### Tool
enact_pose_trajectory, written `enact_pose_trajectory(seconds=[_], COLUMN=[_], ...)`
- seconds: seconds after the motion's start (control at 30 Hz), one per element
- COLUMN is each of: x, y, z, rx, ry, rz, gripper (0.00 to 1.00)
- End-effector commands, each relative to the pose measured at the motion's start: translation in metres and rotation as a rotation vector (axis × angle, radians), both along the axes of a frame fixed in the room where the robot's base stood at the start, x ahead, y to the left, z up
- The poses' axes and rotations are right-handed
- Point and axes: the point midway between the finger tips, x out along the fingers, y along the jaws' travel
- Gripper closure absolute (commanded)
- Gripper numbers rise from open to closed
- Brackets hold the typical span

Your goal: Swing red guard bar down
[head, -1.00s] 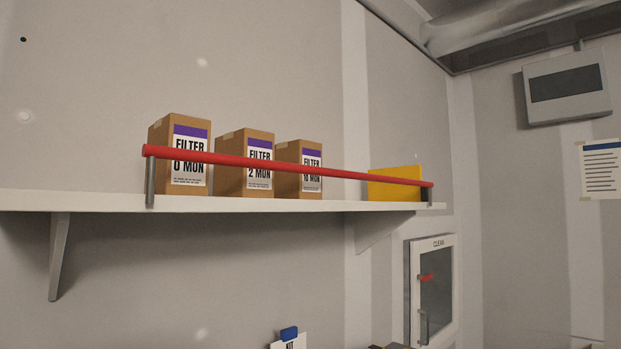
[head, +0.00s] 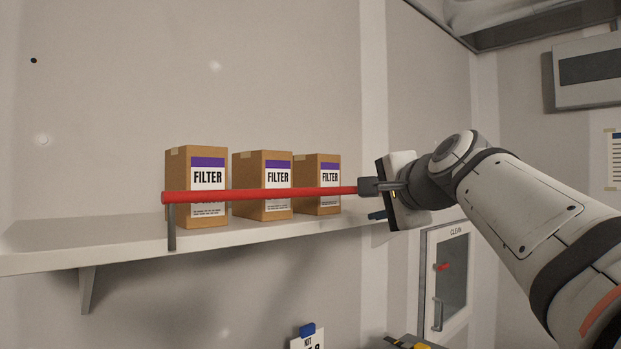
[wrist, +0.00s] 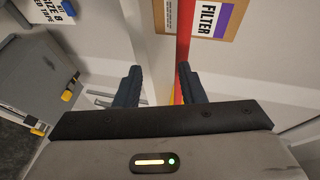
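The red guard bar (head: 265,195) runs level across the front of the shelf, before the boxes. Its left end sits on a short grey post (head: 171,228); its right end is hidden behind my gripper. My gripper (head: 373,201) is at the right part of the bar, with one finger over the bar in the picture and the other lower. In the wrist view my gripper (wrist: 159,76) is open with its fingers well apart. There the red bar (wrist: 184,38) passes close to the right finger, partly hidden by it. I cannot tell whether they touch.
Three brown filter boxes (head: 264,167) stand on the white shelf (head: 110,246) behind the bar. A wall cabinet marked CLEAN (head: 452,280) with a small red handle is below right. A blue clip holding a card (head: 307,330) is at the bottom. The shelf's left part is clear.

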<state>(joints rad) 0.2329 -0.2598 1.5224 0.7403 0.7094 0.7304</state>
Motion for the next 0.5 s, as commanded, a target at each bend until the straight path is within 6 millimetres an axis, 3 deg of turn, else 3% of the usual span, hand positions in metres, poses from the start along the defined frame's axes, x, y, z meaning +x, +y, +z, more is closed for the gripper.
enact_pose_trajectory(seconds=[0.03, 0.13, 0.5], x=[0.001, 0.005, 0.056], y=[-0.002, -0.002, 0.01], z=[0.014, 0.025, 0.017], rx=[0.024, 0.053, 0.055], ry=[-0.018, -0.035, -0.035], rz=[-0.006, -0.011, -0.013], gripper=[0.64, 0.64, 0.64])
